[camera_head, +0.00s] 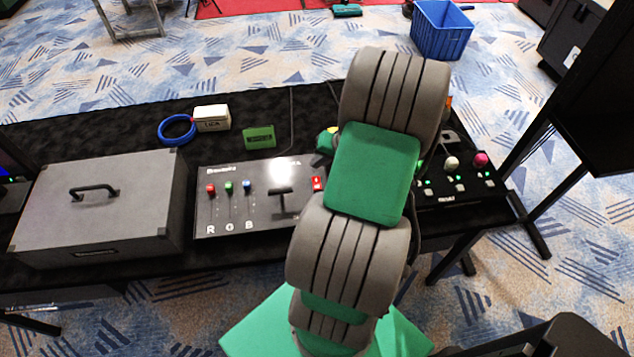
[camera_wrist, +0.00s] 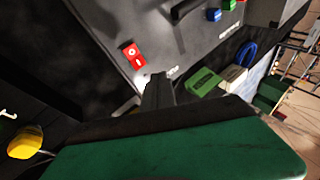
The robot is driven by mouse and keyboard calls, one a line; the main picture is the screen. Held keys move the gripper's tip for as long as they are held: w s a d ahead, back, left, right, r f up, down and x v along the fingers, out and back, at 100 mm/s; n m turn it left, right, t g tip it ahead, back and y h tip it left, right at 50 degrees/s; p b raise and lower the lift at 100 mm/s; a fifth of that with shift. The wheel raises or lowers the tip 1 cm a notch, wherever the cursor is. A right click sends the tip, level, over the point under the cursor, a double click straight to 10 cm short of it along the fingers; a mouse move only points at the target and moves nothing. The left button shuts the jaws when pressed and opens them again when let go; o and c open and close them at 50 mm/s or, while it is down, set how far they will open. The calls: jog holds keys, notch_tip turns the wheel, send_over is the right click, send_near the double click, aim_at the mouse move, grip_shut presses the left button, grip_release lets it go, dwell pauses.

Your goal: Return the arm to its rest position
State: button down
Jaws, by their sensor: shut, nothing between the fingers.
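My arm, grey with green panels, stretches up the middle of the head view over the black table (camera_head: 90,125). It hides part of the tabletop, and I cannot make out the fingers there. In the wrist view my gripper (camera_wrist: 158,92) shows as dark fingers, shut and empty, beyond the green hand. The fingers appear in front of the edge of the dark control panel, near its red switch (camera_wrist: 132,55). I cannot tell whether they touch it. The same panel (camera_head: 232,212) lies left of my arm in the head view, with coloured sliders.
A grey case (camera_head: 125,215) stands at the table's left. A blue cable coil (camera_head: 177,130), a white box (camera_head: 211,118) and a green box (camera_head: 259,138) lie behind the panel. A button box (camera_head: 455,190) is right of my arm. A black screen (camera_head: 585,95) rises at the right.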

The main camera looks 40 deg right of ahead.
jog(key=shift+r, duration=0.1)
dwell(0.3)
jog(key=s+a+f+g, duration=0.1)
jog(key=s, duration=0.2)
jog(key=s+a+f+g+y, duration=0.1)
jog(key=s+a, duration=0.1)
jog(key=s, duration=0.1)
jog(key=s+a+f+g, duration=0.2)
jog(key=s, duration=0.2)
jog(key=shift+f+m+y, duration=0.1)
jog(key=shift+m+y, duration=0.2)
jog(key=s+a+r+n+g+h, duration=0.1)
jog(key=s+a+r+g, duration=0.1)
jog(key=s+r, duration=0.15)
jog(key=s+a+r+g+h, duration=0.1)
jog(key=s+a+r, duration=0.15)
jog(key=r, duration=0.25)
jog(key=w+a+r+n+t, duration=0.2)
jog(key=w+a+r+n, duration=0.2)
jog(key=a, duration=0.5)
jog(key=w+a+r+n+t+h, duration=0.1)
jog(key=w+a+r+n+t, duration=0.1)
jog(key=w+a+r+n, duration=0.3)
jog(key=w+a+r, duration=0.3)
jog(key=a+r, duration=0.1)
jog(key=r, duration=0.2)
jog(key=shift+a+r+t, duration=0.3)
jog(key=shift+t, duration=0.1)
